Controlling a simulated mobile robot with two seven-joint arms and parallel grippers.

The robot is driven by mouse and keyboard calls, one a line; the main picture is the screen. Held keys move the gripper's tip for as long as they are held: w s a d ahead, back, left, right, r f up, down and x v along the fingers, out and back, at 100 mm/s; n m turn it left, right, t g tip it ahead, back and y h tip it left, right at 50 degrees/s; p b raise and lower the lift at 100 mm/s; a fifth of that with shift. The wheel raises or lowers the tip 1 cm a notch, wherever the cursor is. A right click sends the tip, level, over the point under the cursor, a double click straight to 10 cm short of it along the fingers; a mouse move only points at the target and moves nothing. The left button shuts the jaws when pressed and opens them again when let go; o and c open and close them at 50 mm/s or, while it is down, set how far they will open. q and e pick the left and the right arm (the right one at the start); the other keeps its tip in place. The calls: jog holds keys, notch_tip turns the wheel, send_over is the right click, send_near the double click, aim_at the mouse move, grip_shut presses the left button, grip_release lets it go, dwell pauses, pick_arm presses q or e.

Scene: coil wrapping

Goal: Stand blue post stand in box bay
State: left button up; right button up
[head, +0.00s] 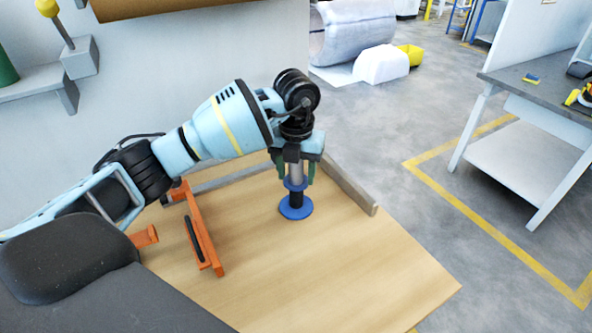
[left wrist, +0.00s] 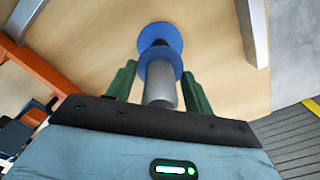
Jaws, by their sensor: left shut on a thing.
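The blue post stand (head: 296,208) has a round blue base, a black lower stem, a blue collar and a grey post. It is upright at the back right of the wooden table. My left gripper (head: 294,172) points down from above, with its green fingers on either side of the grey post, shut on it. In the left wrist view the stand (left wrist: 161,40) shows between the fingers (left wrist: 160,88). I cannot tell whether the base touches the tabletop. No box bay can be made out for certain. My right gripper is not in view.
An orange frame (head: 200,235) stands on the table (head: 330,275) left of the stand. A low grey-brown rail (head: 350,185) runs along the back right edge. The front right of the tabletop is clear. A grey-topped workbench (head: 540,105) stands apart at right.

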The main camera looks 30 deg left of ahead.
pick_arm(q)
jog(key=shift+f, duration=0.1)
jog(key=o, duration=1.4)
notch_tip(320, 180, up, 12)
jog(key=shift+r+p, duration=0.15)
jog(key=shift+p, duration=0.2)
